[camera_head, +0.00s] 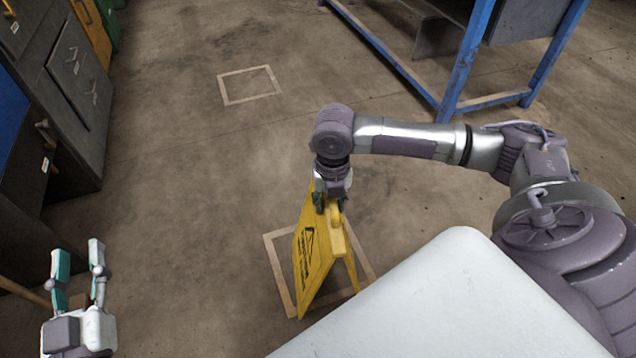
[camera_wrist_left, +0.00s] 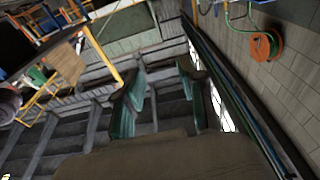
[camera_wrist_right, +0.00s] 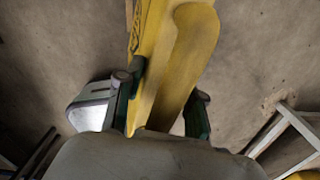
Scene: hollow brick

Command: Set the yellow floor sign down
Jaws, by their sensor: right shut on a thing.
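The yellow floor sign (camera_head: 318,252) stands upright with its two panels spread like a tent, over a taped square (camera_head: 269,262) on the floor. I cannot tell whether its feet touch the floor. My right gripper (camera_head: 332,200) is shut on the top of the sign. In the right wrist view the sign (camera_wrist_right: 178,60) lies between the two fingers (camera_wrist_right: 168,100). My left gripper (camera_head: 78,262) is at the lower left, its fingers apart and empty. The left wrist view also shows the open fingers (camera_wrist_left: 160,95) with nothing between them.
A second taped square (camera_head: 249,85) lies empty farther back. Dark cabinets (camera_head: 70,90) stand along the left. A blue-framed bench (camera_head: 465,60) stands at the back right. The floor between is clear.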

